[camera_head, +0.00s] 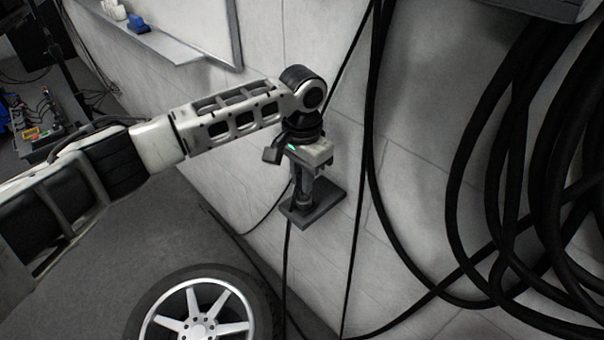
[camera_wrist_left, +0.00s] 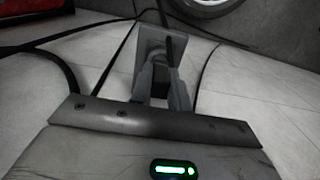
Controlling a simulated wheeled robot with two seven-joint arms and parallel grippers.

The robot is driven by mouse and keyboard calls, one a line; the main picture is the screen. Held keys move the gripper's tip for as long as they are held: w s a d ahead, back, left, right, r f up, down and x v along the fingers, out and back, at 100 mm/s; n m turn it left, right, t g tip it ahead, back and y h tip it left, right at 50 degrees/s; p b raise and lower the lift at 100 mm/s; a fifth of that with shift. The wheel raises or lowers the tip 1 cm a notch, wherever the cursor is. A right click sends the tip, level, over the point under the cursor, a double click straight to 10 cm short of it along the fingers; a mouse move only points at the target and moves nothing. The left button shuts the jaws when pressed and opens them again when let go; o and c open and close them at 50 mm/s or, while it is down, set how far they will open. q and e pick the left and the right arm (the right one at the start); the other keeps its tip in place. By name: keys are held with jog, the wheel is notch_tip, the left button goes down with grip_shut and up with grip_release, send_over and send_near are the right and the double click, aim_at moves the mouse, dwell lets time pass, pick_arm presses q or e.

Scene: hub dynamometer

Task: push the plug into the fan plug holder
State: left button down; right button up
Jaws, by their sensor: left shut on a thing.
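The fan plug holder is a small grey plate (camera_head: 328,200) on the pale wall, low in the middle of the head view. It also shows at the top of the left wrist view (camera_wrist_left: 150,42). My left gripper (camera_head: 303,198) reaches down to it with its fingertips right at the plate. In the left wrist view the fingers (camera_wrist_left: 163,78) are close together, shut on the plug. The plug is small, dark and mostly hidden between the fingers. I cannot tell how deep it sits in the holder. My right gripper is not in view.
Thick black cable loops (camera_head: 515,150) hang on the wall at the right. Thin black cables run down the wall beside the holder. A wheel with silver spokes (camera_head: 205,310) is at the bottom. A shelf (camera_head: 160,42) with a blue item is at top left.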

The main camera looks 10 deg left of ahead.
pick_arm(q)
jog(key=shift+f, duration=0.15)
jog(key=shift+f, duration=0.55)
jog(key=c, duration=1.3)
grip_release()
jog(key=shift+o, duration=0.2)
jog(key=shift+r, duration=0.8)
notch_tip(320, 180, up, 14)
jog(key=b, duration=0.1)
jog(key=shift+r, duration=0.2)
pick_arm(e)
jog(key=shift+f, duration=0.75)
